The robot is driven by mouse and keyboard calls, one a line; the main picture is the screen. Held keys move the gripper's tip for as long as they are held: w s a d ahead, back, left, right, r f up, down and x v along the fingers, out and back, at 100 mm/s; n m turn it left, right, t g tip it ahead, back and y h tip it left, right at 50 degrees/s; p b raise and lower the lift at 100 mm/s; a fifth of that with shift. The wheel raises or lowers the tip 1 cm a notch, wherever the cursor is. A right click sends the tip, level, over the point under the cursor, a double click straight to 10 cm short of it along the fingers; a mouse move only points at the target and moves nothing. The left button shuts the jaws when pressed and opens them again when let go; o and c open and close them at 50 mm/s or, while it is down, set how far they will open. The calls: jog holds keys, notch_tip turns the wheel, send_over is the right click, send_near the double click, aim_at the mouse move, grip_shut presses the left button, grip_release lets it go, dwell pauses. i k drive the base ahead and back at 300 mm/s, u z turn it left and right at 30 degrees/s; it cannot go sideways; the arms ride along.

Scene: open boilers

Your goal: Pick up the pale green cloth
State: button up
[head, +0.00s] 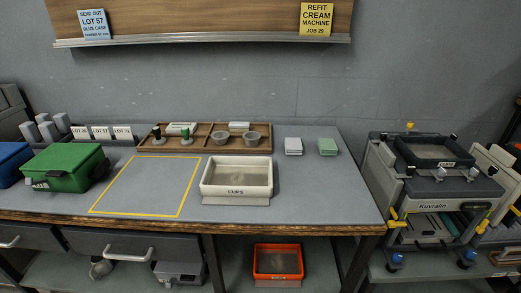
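The pale green cloth (328,147) lies folded into a small block on the grey workbench (330,192), near its right end. A white folded cloth (293,146) lies just to its left, with a small gap between them. Nothing covers the green cloth. My gripper is not in this view.
A cream bin marked CUPS (236,182) stands on the bench left of the cloths. A wooden tray (212,136) lies behind it, and a green case (66,167) stands left. A machine (428,195) stands to the right. Bench around the cloths is clear.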

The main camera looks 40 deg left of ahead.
aim_at(327, 148)
jog(key=u, duration=0.9)
jog(key=i, duration=1)
